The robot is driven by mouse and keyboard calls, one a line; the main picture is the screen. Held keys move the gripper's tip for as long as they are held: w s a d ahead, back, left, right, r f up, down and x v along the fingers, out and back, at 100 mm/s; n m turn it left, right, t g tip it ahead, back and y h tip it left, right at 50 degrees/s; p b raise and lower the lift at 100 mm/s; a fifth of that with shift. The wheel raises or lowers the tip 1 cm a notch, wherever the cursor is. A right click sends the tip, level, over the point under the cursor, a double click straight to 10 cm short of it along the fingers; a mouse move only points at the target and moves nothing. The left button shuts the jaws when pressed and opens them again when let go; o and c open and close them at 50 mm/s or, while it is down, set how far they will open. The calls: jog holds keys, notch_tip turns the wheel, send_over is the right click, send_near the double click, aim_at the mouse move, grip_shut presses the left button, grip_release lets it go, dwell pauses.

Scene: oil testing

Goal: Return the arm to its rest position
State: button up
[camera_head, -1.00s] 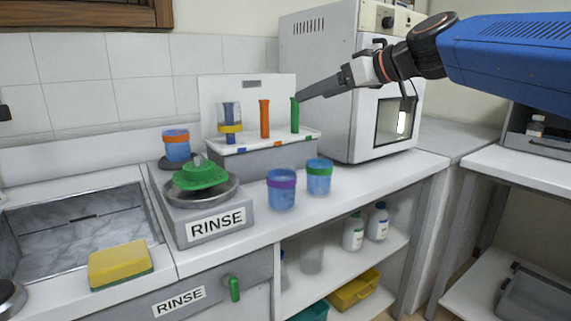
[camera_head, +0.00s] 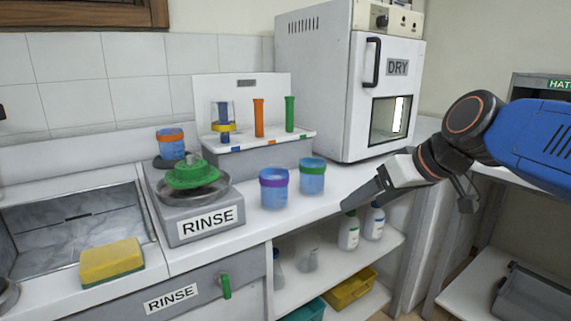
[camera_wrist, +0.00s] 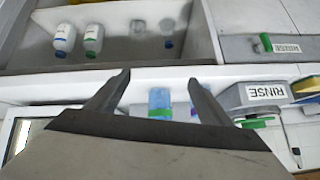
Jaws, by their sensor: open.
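My gripper (camera_head: 362,203) is at the right of the head view, in front of the counter's right end and below the oven's door. In the wrist view my gripper (camera_wrist: 160,82) shows two fingers spread apart with nothing held between them. A blue cup with a green band (camera_wrist: 160,100) shows beyond the gap between the fingers. My blue arm reaches in from the right edge of the head view.
A white oven marked DRY (camera_head: 340,90) stands at the back right. Cups with purple (camera_head: 273,190) and green (camera_head: 312,178) bands stand on the counter, left of my gripper. White bottles (camera_head: 349,232) stand on the shelf below. A rack (camera_head: 260,150) holds coloured tubes.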

jog(key=s+d+f+m+g+h, duration=0.1)
jog(key=s+d+f+m+h, duration=0.1)
jog(key=s+d+f, duration=0.3)
jog(key=s+d+f+m+g+h, duration=0.1)
jog(key=s+d+f+m+h, duration=0.1)
jog(key=s+d+f, duration=0.4)
jog(key=s+f+h, duration=0.1)
jog(key=s+f, duration=0.4)
jog(key=f, duration=0.4)
jog(key=shift+m, duration=0.4)
